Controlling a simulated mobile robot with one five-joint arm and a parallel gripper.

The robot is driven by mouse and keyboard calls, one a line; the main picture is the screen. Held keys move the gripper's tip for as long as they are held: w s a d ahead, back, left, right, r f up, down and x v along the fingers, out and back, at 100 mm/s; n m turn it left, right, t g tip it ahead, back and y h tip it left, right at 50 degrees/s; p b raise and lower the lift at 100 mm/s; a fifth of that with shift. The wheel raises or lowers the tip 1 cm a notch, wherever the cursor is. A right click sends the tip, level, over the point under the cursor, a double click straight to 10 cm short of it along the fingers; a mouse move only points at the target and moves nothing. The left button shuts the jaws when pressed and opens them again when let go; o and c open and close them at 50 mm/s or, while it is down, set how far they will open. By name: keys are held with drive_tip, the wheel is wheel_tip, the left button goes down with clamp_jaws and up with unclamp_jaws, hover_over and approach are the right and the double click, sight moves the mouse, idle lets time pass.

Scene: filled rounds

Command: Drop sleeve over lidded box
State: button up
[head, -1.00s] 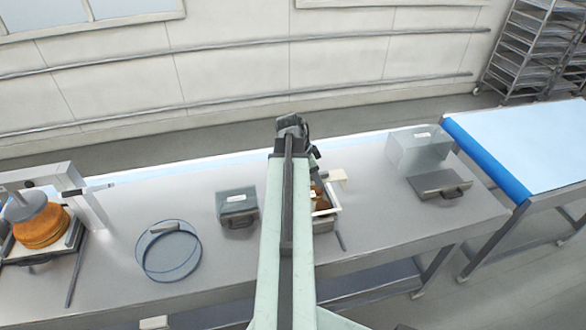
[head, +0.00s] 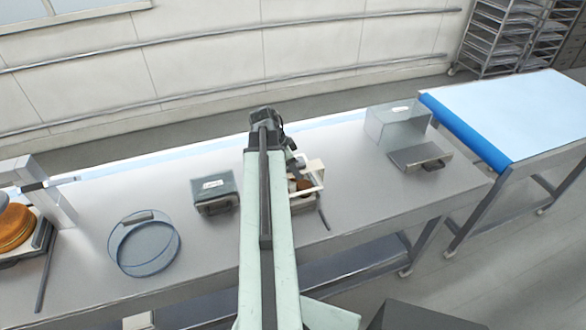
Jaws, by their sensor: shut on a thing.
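A cream open frame, which looks like the sleeve (head: 319,167), stands tilted just right of my arm, over the back of a small pale box (head: 308,202) with brown contents. My gripper (head: 297,164) is mostly hidden behind my arm. Its dark end reaches the sleeve, and it appears shut on it. The box is partly covered by my arm and the sleeve, so I cannot tell whether it has a lid or whether the sleeve touches it.
A grey case (head: 214,190) with a handle stands left of my arm. A round clear-blue ring (head: 145,262) lies further left. A grey open case (head: 398,122) stands at right on the steel table (head: 345,195). A blue-edged conveyor (head: 505,110) adjoins the table.

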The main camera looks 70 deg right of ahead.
sight(295, 187)
wheel_tip(295, 187, down, 7)
drive_tip(key=b, duration=0.6)
drive_tip(key=shift+r, duration=0.15)
drive_tip(key=shift+a+f, duration=0.1)
drive_tip(key=shift+f, duration=0.1)
drive_tip(key=shift+a, duration=0.25)
drive_tip(key=shift+a+f+b, duration=0.15)
drive_tip(key=shift+b, duration=0.3)
drive_tip(key=o, duration=1.4)
drive_tip(key=shift+c, duration=0.9)
drive_tip(key=shift+d+r+p, duration=0.2)
drive_tip(key=shift+r+p, duration=0.35)
drive_tip(key=shift+p, duration=0.15)
drive_tip(key=shift+o, duration=0.6)
drive_tip(key=r+p, duration=0.6)
drive_tip(key=shift+w+d+r, duration=0.1)
drive_tip(key=shift+d+r, duration=0.05)
drive_tip(key=shift+d, duration=0.05)
